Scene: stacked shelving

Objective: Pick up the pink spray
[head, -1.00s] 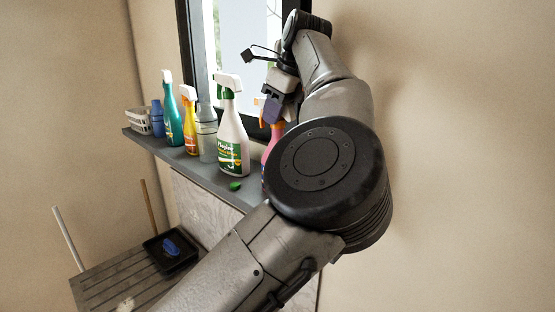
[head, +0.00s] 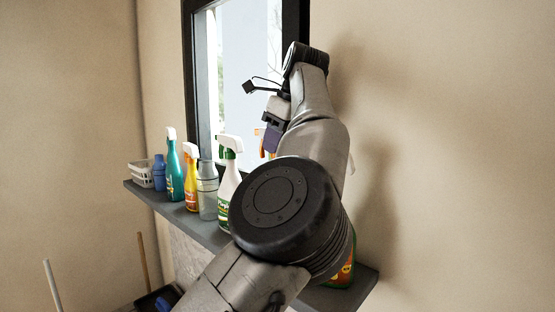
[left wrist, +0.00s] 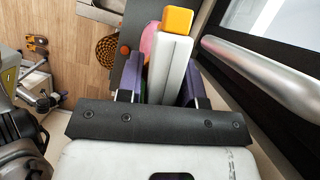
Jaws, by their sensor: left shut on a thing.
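My left gripper (head: 268,144) is in front of the window in the head view, above the shelf, shut on the pink spray. In the left wrist view, the purple fingers (left wrist: 164,78) stand on both sides of the spray's white head. The pink spray (left wrist: 148,42) shows there as a white head with an orange nozzle and a strip of pink body. My right gripper is not in view.
The grey shelf (head: 205,232) holds a white spray bottle (head: 228,180), a grey bottle (head: 208,192), a yellow bottle (head: 191,180), a teal bottle (head: 174,175), a blue bottle (head: 159,172) and a white basket (head: 140,174). Another bottle (head: 344,272) stands near the right end. The window frame (head: 304,25) is close behind.

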